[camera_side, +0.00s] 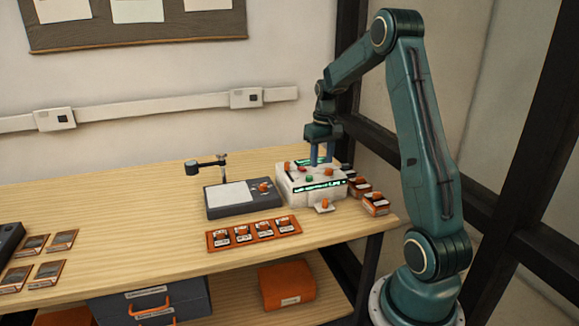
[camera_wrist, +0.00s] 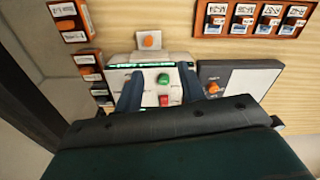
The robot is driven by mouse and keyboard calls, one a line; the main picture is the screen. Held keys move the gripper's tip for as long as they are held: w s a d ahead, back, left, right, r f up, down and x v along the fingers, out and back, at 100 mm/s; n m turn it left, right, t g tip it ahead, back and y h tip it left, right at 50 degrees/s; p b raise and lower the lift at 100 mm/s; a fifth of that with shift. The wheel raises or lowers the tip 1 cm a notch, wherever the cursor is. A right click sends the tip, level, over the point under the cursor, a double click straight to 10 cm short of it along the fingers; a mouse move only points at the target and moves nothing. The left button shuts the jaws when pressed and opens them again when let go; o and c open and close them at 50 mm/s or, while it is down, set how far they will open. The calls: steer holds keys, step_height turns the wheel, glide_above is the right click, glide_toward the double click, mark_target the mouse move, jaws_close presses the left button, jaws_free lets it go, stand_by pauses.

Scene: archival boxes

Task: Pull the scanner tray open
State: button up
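The scanner (camera_side: 312,183) is a white box with a lit green display, several coloured knobs and buttons on top. It stands at the right part of the table; in the wrist view its top (camera_wrist: 150,58) shows beyond my fingers. The scanner tray (camera_side: 324,206) shows as a small white piece with an orange knob, at the scanner's front; the knobbed piece also shows in the wrist view (camera_wrist: 150,33). My gripper (camera_side: 321,162) is over the scanner top, away from the tray knob. Its fingers (camera_wrist: 158,88) are apart, with a green and a red button visible between them. Contact with the scanner cannot be told.
A grey flat device (camera_side: 231,197) with a small lamp-like arm stands left of the scanner. An orange rack (camera_side: 253,233) of labelled pieces lies in front. Small orange-labelled boxes (camera_side: 375,204) stand close on the right. The table's front edge is near.

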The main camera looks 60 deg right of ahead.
mark_target(318, 193)
steer(key=d+f, duration=0.1)
steer(key=s+d+f, duration=0.1)
steer(key=shift+d+f, duration=0.3)
steer(key=shift+d, duration=0.1)
steer(key=shift+f, duration=6.85)
steer(key=shift+c, duration=0.2)
jaws_close()
